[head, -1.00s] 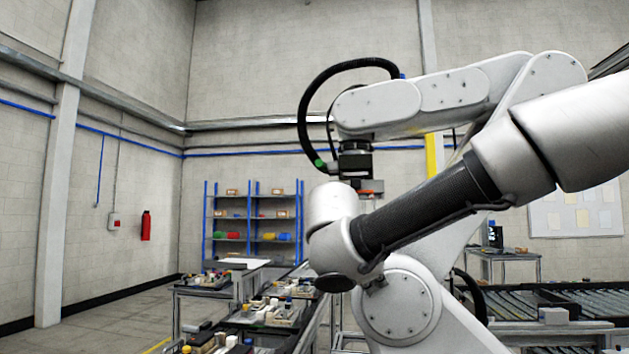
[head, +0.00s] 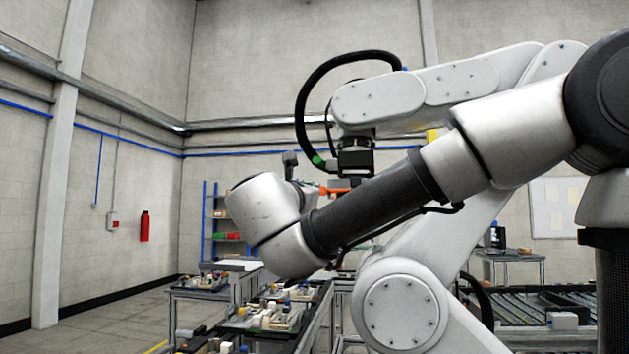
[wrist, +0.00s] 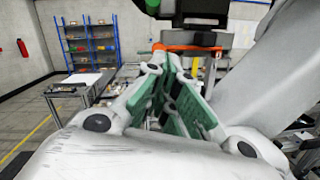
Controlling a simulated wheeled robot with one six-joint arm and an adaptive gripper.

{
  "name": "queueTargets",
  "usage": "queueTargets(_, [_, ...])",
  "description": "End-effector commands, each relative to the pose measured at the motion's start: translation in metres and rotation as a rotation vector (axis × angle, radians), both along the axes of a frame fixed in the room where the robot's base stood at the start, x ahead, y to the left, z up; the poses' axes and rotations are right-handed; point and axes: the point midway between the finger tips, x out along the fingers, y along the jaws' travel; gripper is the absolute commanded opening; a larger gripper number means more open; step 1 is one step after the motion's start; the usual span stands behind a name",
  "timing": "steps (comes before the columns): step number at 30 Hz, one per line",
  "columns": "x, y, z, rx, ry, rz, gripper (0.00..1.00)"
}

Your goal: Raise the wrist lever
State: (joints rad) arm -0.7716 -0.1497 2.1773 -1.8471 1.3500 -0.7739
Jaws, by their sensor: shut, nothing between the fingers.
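No part is clearly recognisable as the wrist lever. An orange bar (head: 335,190), possibly the lever, shows in the head view below the black tool flange (head: 355,158) of a white industrial arm. It also shows in the wrist view (wrist: 188,47), beyond my fingers and below a black block. My gripper (wrist: 175,88), with green inner pads, is shut and empty in the wrist view. The orange bar lies ahead of the fingertips, apparently apart, though the gap is hard to judge. In the head view the fingers are hidden behind my wrist.
The white industrial arm (head: 400,100) with a black hose (head: 303,95) hangs close above my wrist. Workbenches with small parts (head: 275,315) stand below left. A shelf rack (head: 225,225) stands at the back, a roller conveyor (head: 520,312) at right. The left floor is open.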

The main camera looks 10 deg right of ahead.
Motion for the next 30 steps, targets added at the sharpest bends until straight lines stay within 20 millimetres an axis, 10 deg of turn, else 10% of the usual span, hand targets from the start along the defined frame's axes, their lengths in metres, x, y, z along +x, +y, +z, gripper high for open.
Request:
queueTargets(17, [-0.002,0.018,0.023,-0.118,-0.052,0.018,0.00])
queueTargets(30, [0.060,-0.013,0.039,-0.116,-0.051,0.015,0.00])
